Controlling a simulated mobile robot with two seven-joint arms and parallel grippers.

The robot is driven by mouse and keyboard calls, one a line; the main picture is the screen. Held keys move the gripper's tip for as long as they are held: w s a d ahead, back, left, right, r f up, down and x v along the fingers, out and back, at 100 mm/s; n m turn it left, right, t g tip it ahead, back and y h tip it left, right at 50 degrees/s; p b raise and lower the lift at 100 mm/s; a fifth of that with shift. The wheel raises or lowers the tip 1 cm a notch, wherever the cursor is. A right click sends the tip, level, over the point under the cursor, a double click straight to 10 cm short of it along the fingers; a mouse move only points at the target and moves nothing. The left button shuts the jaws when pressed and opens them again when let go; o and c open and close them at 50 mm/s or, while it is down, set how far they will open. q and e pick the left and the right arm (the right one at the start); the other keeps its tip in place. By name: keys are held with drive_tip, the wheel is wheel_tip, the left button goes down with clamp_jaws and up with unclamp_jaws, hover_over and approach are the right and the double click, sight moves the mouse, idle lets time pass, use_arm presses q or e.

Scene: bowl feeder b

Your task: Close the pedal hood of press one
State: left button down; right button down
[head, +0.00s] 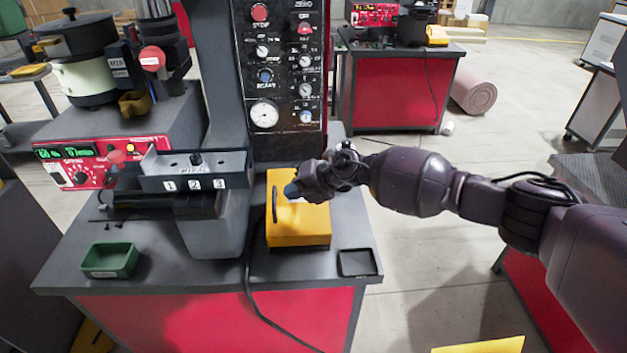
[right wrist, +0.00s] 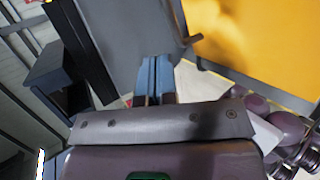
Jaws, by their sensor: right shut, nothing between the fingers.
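The yellow pedal hood (head: 298,236) sits on the grey bench to the right of the press, with a dark curved handle (head: 275,204) on its left side. My right gripper (head: 291,190) is over the hood's upper part, its blue fingertips shut and empty, to the right of the handle in the picture. In the right wrist view the fingers (right wrist: 155,80) are together, with the yellow hood (right wrist: 265,40) to the upper right and the handle (right wrist: 188,36) close by. I cannot tell whether the fingers touch the hood or how far it is open. My left gripper is not in view.
The press control panel (head: 284,75) rises behind the hood. A block labelled 1 2 3 (head: 195,184) stands left of it. A green tray (head: 111,259) and a black tray (head: 358,262) lie on the bench. A black cable (head: 250,290) hangs over its front edge.

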sight(275, 209)
drive_tip(key=x, duration=0.3)
drive_tip(key=s+x, duration=0.1)
drive_tip(key=x, duration=0.1)
drive_tip(key=shift+a+f+b, duration=0.1)
drive_tip(key=shift+b, duration=0.2)
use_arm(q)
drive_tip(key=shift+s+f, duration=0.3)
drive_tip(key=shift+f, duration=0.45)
use_arm(e)
drive_tip(key=shift+a+f, duration=0.3)
drive_tip(key=shift+a, duration=0.05)
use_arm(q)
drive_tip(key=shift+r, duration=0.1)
